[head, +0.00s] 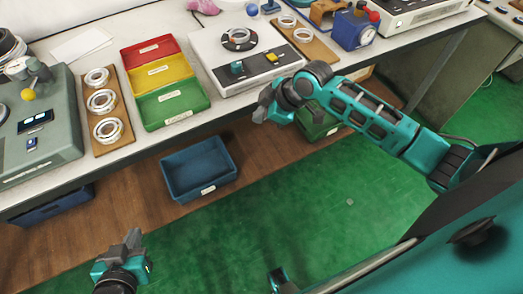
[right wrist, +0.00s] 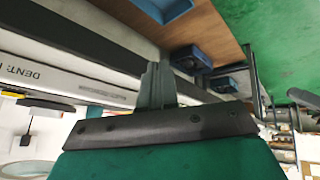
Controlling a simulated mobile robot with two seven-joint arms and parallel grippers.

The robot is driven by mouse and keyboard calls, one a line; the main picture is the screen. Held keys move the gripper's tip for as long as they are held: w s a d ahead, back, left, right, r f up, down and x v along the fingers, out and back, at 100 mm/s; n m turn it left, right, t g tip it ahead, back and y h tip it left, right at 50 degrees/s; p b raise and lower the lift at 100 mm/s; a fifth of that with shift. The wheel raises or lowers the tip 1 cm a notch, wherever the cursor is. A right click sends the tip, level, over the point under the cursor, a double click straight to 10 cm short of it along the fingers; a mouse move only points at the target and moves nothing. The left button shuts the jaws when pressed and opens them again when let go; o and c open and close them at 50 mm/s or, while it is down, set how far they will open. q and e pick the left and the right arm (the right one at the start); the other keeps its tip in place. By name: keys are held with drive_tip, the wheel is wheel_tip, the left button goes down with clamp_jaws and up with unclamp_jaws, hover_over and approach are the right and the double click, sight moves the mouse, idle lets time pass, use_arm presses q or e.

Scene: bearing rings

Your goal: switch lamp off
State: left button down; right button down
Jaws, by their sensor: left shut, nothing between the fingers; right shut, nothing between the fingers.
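A white instrument (head: 213,60) on the bench carries a dark ring, a teal knob (head: 237,67) and a small yellow button (head: 272,57) on a black strip. I cannot tell a lamp or its lit state for certain. My right gripper (head: 264,113) is shut and empty, just in front of the instrument's front edge. In the right wrist view its fingers (right wrist: 158,85) are together near the lettered edge of a white body. My left gripper (head: 133,240) is shut and empty, low over the floor, well away from the bench.
Red, yellow and green bins (head: 172,106) stand left of the instrument. Wooden boards with rings (head: 102,102) lie beside them and at the back right. A grey-green machine (head: 62,137) is at far left. A blue bin (head: 200,168) sits below the bench. Green floor is open in front.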

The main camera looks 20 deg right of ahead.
drive_tip(key=s+a+f+m+t, duration=0.3)
drive_tip(key=s+f+m, duration=0.1)
drive_tip(key=s, duration=0.3)
drive_tip(key=shift+s+a+f+m+t+p, duration=0.2)
drive_tip(key=shift+s+m+t+p, duration=0.15)
drive_tip(key=shift+m, duration=0.45)
drive_tip(key=s+d+m+t+h, duration=0.1)
drive_tip(key=s+m, duration=0.3)
drive_tip(key=s, duration=0.4)
drive_tip(key=shift+d+f+t+h, duration=0.3)
drive_tip(key=shift+f+t+h, duration=0.15)
drive_tip(key=shift+h, duration=0.25)
drive_tip(key=c, duration=1.8)
unclamp_jaws()
drive_tip(key=shift+s, duration=0.1)
